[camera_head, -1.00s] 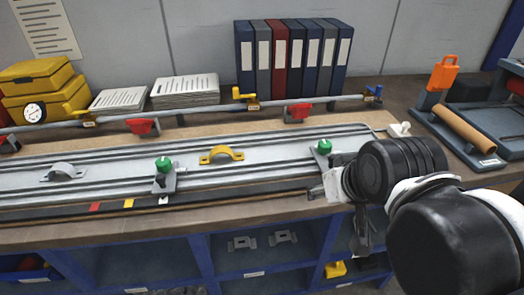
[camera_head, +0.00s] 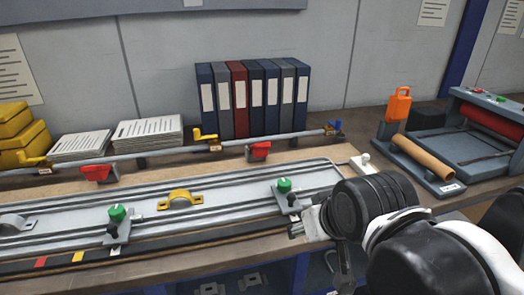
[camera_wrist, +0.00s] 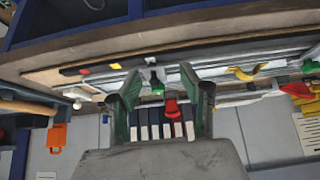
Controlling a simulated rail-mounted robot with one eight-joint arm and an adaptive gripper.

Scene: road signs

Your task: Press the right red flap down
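The right red flap (camera_head: 259,151) sits on the grey rail behind the metal track, below the binders. In the upside-down wrist view the same flap (camera_wrist: 171,108) shows between my fingers, farther off and not touched. The left red flap (camera_head: 97,173) is farther left on the rail, and shows at the right in the wrist view (camera_wrist: 297,90). My gripper (camera_wrist: 162,88) is open and empty, its two fingers wide apart. In the head view my arm covers most of it, at the front right of the track, apart from the flap.
Green knobs (camera_head: 284,185) and a yellow arch handle (camera_head: 180,199) stand up from the track in front. Several binders (camera_head: 252,97) stand behind. A roller device (camera_head: 470,135) is at the right.

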